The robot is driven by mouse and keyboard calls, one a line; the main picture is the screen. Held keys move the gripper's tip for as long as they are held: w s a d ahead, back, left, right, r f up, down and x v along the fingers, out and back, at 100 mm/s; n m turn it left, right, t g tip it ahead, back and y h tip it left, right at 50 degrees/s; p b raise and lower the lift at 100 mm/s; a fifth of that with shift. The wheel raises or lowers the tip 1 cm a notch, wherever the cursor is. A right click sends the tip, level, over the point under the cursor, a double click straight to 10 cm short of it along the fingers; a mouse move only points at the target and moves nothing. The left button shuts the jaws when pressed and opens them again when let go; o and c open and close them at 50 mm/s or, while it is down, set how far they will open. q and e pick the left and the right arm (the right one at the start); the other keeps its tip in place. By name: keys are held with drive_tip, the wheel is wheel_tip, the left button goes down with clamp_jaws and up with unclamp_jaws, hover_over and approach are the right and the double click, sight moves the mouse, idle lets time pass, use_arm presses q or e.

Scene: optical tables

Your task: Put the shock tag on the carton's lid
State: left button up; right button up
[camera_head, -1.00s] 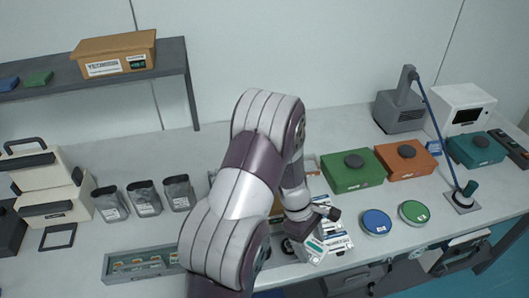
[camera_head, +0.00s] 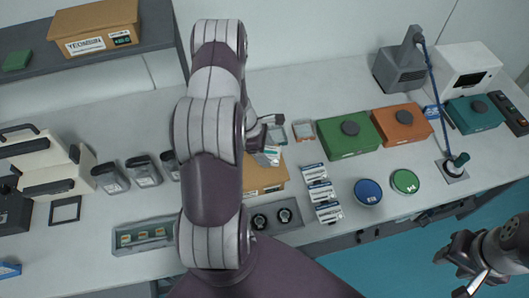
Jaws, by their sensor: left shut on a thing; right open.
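My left gripper (camera_head: 268,142) is shut on a small white piece with a green face, which looks like the shock tag (camera_head: 269,157). It holds the tag over the far part of a brown cardboard carton (camera_head: 268,180). I cannot tell whether the tag touches the lid. My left arm hides the carton's left side and part of the gripper. My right gripper (camera_head: 462,268) is open and empty at the lower right, off the table's front edge.
Several white-and-blue packs (camera_head: 321,191) lie right of the carton. Two dark round pieces in a grey tray (camera_head: 288,228) lie in front of it. Green (camera_head: 345,142) and orange (camera_head: 400,132) boxes stand to the right. Blue (camera_head: 367,192) and green (camera_head: 405,182) discs lie nearer.

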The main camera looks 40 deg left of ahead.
use_arm(q)
drive_tip(key=shift+a+f, duration=0.1)
drive_tip(key=shift+f, duration=0.05)
wheel_tip(320, 180, down, 4)
drive_tip(key=shift+s+r+p, duration=0.15)
drive_tip(key=shift+r+p, duration=0.1)
drive_tip(key=shift+p, duration=0.55)
drive_tip(key=shift+f, duration=0.25)
drive_tip(key=shift+f+b, duration=0.15)
drive_tip(key=shift+b, duration=0.2)
drive_tip(key=o, duration=1)
